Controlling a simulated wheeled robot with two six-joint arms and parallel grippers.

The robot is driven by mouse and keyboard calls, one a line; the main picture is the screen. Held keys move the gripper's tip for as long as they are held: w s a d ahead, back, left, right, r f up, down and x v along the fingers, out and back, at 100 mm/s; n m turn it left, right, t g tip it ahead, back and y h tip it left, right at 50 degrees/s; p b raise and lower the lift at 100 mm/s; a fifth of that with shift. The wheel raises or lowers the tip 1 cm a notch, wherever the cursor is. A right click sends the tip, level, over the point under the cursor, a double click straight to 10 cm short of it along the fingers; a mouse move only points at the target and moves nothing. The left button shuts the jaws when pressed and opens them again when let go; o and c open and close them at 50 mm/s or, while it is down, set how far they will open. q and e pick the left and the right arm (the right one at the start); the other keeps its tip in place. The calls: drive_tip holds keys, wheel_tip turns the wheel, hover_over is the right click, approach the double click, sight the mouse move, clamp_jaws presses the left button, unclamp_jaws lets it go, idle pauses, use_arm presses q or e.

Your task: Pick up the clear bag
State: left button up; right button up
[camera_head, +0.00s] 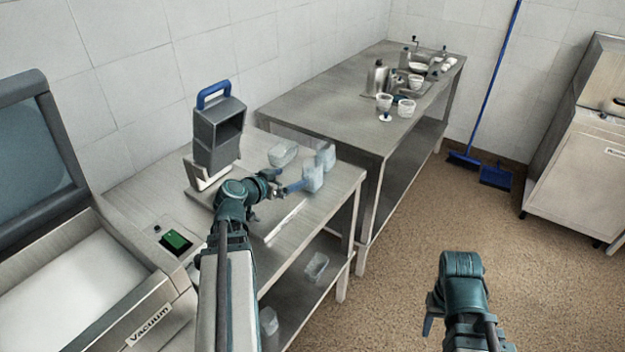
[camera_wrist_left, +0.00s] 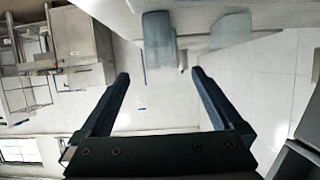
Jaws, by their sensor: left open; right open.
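Several clear, bluish pieces sit at the far right end of the near steel table. The frontmost (camera_head: 312,179) and one behind it (camera_head: 326,155) look like upright clear bags or tubs; I cannot tell which is the clear bag. Two also show in the left wrist view, one bluish (camera_wrist_left: 158,42) and one paler (camera_wrist_left: 231,31). My left gripper (camera_head: 284,187) is open and empty, just left of the frontmost piece. In the left wrist view its fingers (camera_wrist_left: 160,73) are apart, with the bluish piece beyond them. My right gripper (camera_head: 430,312) is over the floor, away from the table.
A clear tub (camera_head: 283,154) lies near the pieces. A grey device with a blue handle (camera_head: 217,125) stands left of my left arm. A vacuum machine (camera_head: 90,290) fills the near left. More clear tubs (camera_head: 316,266) sit on the lower shelf. A second table (camera_head: 335,105) stands behind.

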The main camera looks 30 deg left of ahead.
sight(310, 172)
use_arm(q)
drive_tip(key=b+x, duration=0.2)
drive_tip(key=x, duration=0.5)
drive_tip(key=shift+w+f+b, duration=0.15)
drive_tip(key=shift+f+b, duration=0.1)
drive_tip(key=shift+b, duration=0.1)
drive_tip(key=shift+w, duration=0.35)
drive_tip(key=shift+f, duration=0.1)
drive_tip(key=b+x, duration=0.2)
drive_tip(key=x, duration=0.3)
drive_tip(key=shift+w+d+f+b, duration=0.1)
drive_tip(key=shift+d+f+b, duration=0.05)
drive_tip(key=shift+f+b, duration=0.15)
drive_tip(key=shift+r, duration=0.15)
drive_tip(key=c, duration=1.5)
